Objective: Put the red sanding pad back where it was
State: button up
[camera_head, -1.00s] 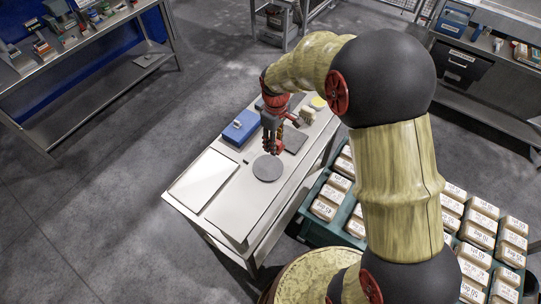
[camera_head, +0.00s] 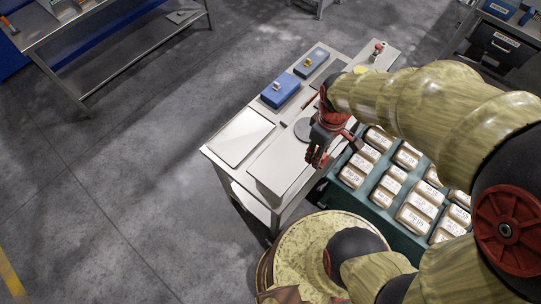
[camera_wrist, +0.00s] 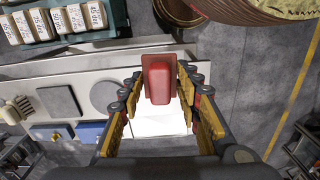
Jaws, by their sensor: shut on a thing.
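The red sanding pad, a red block with a wider flange, sits between my fingers in the wrist view (camera_wrist: 159,84). My gripper (camera_wrist: 160,92) is shut on it, with a finger on each side. In the head view my gripper (camera_head: 316,157) hangs near the right long edge of the steel table (camera_head: 272,172), beside the grey disc (camera_head: 303,129); the pad is hard to tell from the red gripper parts there. In the wrist view the pad overlaps the table's edge and a white panel (camera_wrist: 155,128) behind it. Its height above the table cannot be told.
The table carries the white panel (camera_head: 240,137), blue boxes (camera_head: 280,91) and a grey square (camera_wrist: 59,101). Open floor (camera_head: 130,190) lies to the left. A shelf bench (camera_head: 125,55) stands at the back left.

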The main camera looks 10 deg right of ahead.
jog(key=s+a+f, duration=0.1)
jog(key=s+f, duration=0.1)
jog(key=p, duration=0.1)
send_over(288, 154)
jog(key=shift+n, duration=0.3)
jog(key=f, duration=0.8)
jog(key=shift+s+d+f, duration=0.1)
jog(key=shift+s+f, duration=0.3)
jog(key=shift+w+f, duration=0.4)
jog(key=shift+f, duration=0.15)
jog(key=shift+f+p, duration=0.6)
jog(key=shift+f, duration=0.95)
jog(key=shift+f, duration=0.15)
jog(key=o, duration=1.1)
